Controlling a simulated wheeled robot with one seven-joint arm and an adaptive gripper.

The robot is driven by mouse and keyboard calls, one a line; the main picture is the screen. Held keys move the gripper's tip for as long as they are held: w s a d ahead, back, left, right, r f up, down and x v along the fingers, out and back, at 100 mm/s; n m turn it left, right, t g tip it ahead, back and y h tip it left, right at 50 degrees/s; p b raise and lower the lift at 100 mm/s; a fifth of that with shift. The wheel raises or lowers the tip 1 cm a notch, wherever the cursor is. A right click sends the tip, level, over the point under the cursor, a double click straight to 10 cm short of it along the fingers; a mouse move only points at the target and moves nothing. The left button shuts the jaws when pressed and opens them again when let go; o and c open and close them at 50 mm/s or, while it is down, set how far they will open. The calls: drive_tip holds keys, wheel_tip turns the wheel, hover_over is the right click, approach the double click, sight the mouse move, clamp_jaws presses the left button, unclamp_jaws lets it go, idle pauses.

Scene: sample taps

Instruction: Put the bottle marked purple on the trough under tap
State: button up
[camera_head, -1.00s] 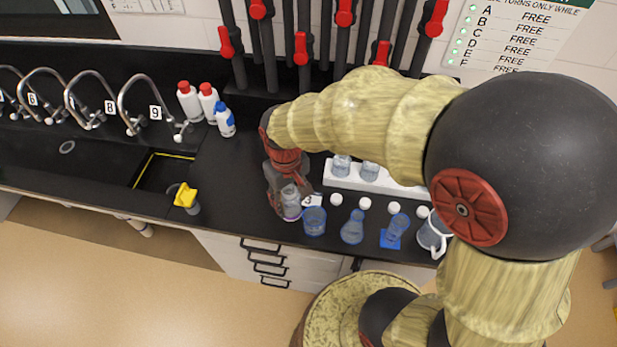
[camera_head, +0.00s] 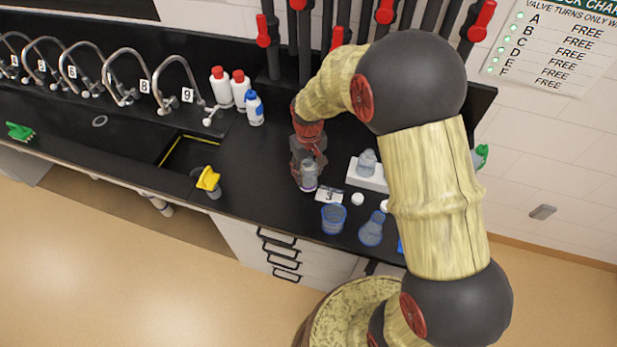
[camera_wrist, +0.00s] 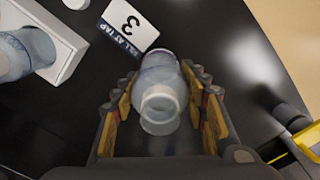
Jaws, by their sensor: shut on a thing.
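My gripper (camera_head: 308,172) is shut on a clear bottle (camera_head: 309,183) with a purple band at its base, over the counter. In the wrist view the bottle (camera_wrist: 160,92) sits between the two finger pads, its open neck towards the camera. I cannot tell how far its base is above the counter. The black trough (camera_head: 60,130) lies to the left, under a row of curved taps. The taps with readable labels include 8 (camera_head: 122,75) and 9 (camera_head: 182,85); I cannot make out a 3.
A white rack (camera_head: 356,181) with a clear bottle stands right of my gripper. Blue-tinted vessels (camera_head: 333,217) stand in front. Red-capped bottles (camera_head: 221,92) and a blue-capped one (camera_head: 254,110) stand behind left. A yellow-topped item (camera_head: 208,179) is at the front edge. A green item (camera_head: 20,131) is far left.

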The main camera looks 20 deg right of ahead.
sight(308, 178)
drive_tip(key=shift+f, duration=1.4)
drive_tip(key=shift+s+f, duration=0.1)
drive_tip(key=o, duration=1.1)
drive_tip(key=shift+o, duration=0.2)
